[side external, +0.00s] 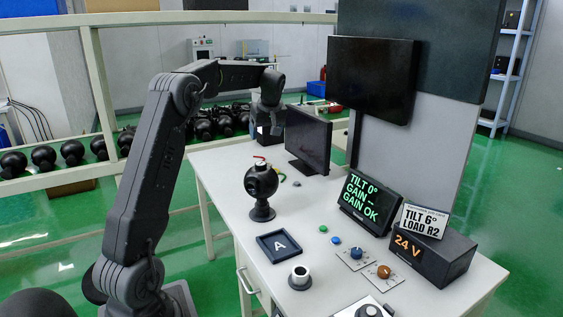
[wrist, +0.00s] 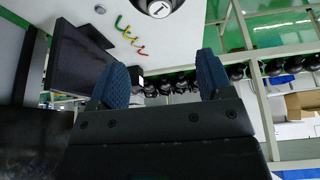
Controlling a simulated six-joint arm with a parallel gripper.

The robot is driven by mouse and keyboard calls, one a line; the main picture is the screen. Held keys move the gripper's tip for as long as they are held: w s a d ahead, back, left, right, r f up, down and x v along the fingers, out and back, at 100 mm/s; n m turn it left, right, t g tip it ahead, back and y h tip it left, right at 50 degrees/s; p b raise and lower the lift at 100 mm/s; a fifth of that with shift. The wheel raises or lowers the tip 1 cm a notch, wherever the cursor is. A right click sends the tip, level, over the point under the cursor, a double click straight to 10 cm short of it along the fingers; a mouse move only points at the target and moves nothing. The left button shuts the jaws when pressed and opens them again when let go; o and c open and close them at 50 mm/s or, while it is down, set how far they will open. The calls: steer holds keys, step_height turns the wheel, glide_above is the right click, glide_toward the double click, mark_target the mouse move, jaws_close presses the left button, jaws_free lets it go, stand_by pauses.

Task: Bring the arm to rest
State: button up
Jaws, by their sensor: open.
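My gripper (side external: 268,135) hangs at the end of my raised arm, over the far end of the white table, behind the gimbal camera and to the left of a dark monitor. In the wrist view my gripper (wrist: 160,70) shows two blue-padded fingers spread wide, with nothing between them. The black ball-shaped gimbal camera (side external: 262,183) stands upright on its base on the table, apart from my gripper. Part of a round device with a white face (wrist: 157,8) shows at the top of the wrist view.
The monitor (side external: 308,140) stands close to my gripper. A screen (side external: 371,199) reads "TILT 0° GAIN – GAIN OK". A card (side external: 424,221) reads "TILT 6° LOAD R2". A tray marked A (side external: 292,257), knobs and buttons occupy the table front. A railing (side external: 190,19) runs behind.

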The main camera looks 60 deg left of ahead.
steer(key=shift+d, duration=0.1)
steer(key=s+d+r+m+t+h, duration=0.1)
steer(key=s+d+r+m+t, duration=0.2)
steer(key=d, duration=0.8)
steer(key=s+d+r+m, duration=0.25)
steer(key=d+m, duration=0.25)
steer(key=d, duration=0.6)
steer(key=s+d+f+m+t+h, duration=0.1)
steer(key=s+d+f+m, duration=0.2)
steer(key=s+d, duration=0.5)
steer(key=s+d+f+m+t+h, duration=0.1)
steer(key=s+d+f+m+h, duration=0.1)
steer(key=s+d+m, duration=0.4)
steer(key=s+d+f, duration=0.1)
steer(key=s+d, duration=0.1)
steer(key=d, duration=0.1)
steer(key=shift+s+f+h, duration=0.2)
steer(key=shift+s+h, duration=0.1)
steer(key=shift+s, duration=0.05)
